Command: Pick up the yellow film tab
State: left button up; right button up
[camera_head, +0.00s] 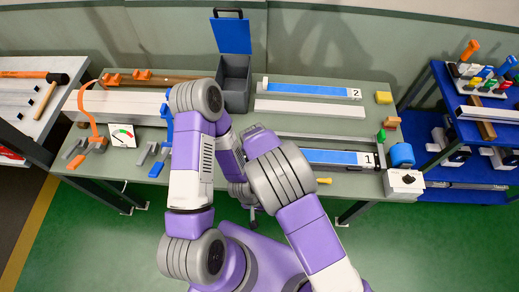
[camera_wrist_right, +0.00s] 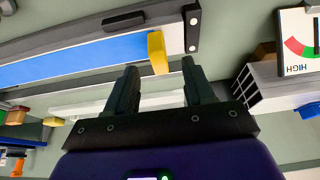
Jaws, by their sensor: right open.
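The yellow film tab (camera_wrist_right: 157,52) stands out from the edge of a blue film strip (camera_wrist_right: 80,58) near one end of a pale profile, in the right wrist view. My right gripper (camera_wrist_right: 160,66) is open. Its two dark fingers point at the tab, one on each side in the picture; I cannot tell how far off in depth they are. Nothing is between the fingers but the view past them. In the head view the profile marked 1 (camera_head: 335,157) is partly covered by my arms, and both my grippers are hidden.
A dark end plate (camera_wrist_right: 192,28) sits just beyond the tab, and a dial gauge (camera_wrist_right: 298,45) stands to the right. In the head view, the profile marked 2 (camera_head: 310,91), an open blue-lidded bin (camera_head: 235,85) and a white box (camera_head: 404,182) are on the crowded bench.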

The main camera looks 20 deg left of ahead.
jog(key=b+x, duration=0.1)
jog(key=x, duration=0.2)
jog(key=b+x, duration=0.1)
jog(key=x, duration=0.2)
jog(key=shift+w+r, duration=0.15)
jog(key=shift+w, duration=0.2)
grip_shut()
notch_tip(320, 180, up, 10)
jog(key=shift+r, duration=0.1)
jog(key=shift+w+d+r+p, duration=0.25)
jog(key=shift+d+r+p, duration=0.5)
jog(key=shift+r, duration=0.4)
jog(key=shift+w+d+r+p, duration=0.25)
jog(key=shift+d+r+p, duration=0.25)
jog(key=shift+d+r, duration=0.5)
